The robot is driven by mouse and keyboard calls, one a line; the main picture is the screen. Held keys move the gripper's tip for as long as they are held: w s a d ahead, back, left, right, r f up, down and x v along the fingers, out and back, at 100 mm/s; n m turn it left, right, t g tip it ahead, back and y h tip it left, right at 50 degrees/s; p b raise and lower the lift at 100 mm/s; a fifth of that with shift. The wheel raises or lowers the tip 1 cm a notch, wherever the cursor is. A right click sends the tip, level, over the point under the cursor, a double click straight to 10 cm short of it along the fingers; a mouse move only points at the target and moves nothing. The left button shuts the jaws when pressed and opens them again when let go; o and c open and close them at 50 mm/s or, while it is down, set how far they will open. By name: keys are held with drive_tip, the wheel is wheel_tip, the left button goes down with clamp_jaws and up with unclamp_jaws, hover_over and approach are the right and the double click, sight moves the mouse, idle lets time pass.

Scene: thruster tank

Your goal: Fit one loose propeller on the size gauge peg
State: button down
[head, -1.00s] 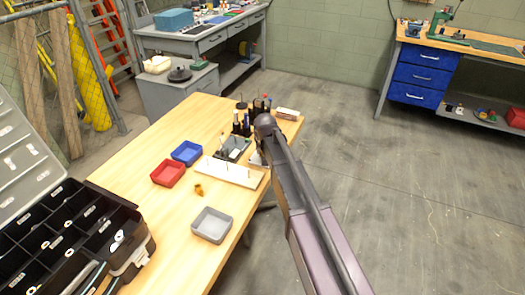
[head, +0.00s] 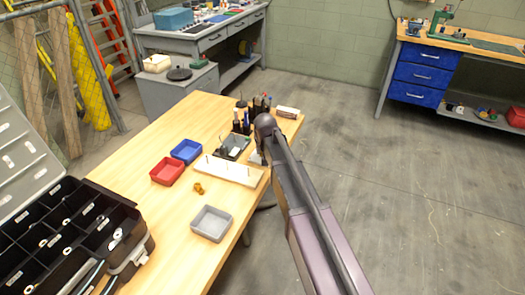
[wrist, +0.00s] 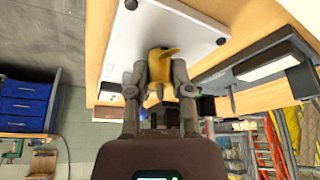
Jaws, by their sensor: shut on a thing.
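My gripper (wrist: 160,72) is shut on a yellow propeller (wrist: 162,52), with a finger on either side of it. The wrist picture is upside down, and the propeller overlaps the white gauge board (wrist: 175,22) there. I cannot tell whether the propeller is around a peg. In the head view the gauge board (head: 228,171) lies on the wooden table with several thin upright pegs. My arm reaches to the right end of the board and mostly hides the gripper. Loose orange-yellow propellers (head: 198,188) lie on the table in front of the board.
A red bin (head: 167,172), a blue bin (head: 186,151) and a grey bin (head: 211,223) stand around the board. A grey tray (head: 233,147) and dark bottles stand behind it. An open black toolbox (head: 75,228) is at the left. The tabletop between has free room.

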drive_tip(key=shift+c, duration=2.2)
unclamp_jaws()
drive_tip(key=shift+r, duration=0.1)
wheel_tip(320, 180, up, 10)
drive_tip(key=p, duration=0.9)
drive_tip(key=shift+w+f+p, duration=0.1)
drive_tip(key=shift+f+p, duration=0.15)
drive_tip(key=shift+p, duration=0.15)
drive_tip(key=s+d+f+m+b, duration=0.1)
drive_tip(key=d, duration=1.5)
drive_tip(key=s+d+f+m+h+b, duration=0.1)
drive_tip(key=d, duration=1.5)
drive_tip(key=shift+s+f+m, duration=0.2)
drive_tip(key=shift+m, duration=0.1)
drive_tip(key=shift+r, duration=0.15)
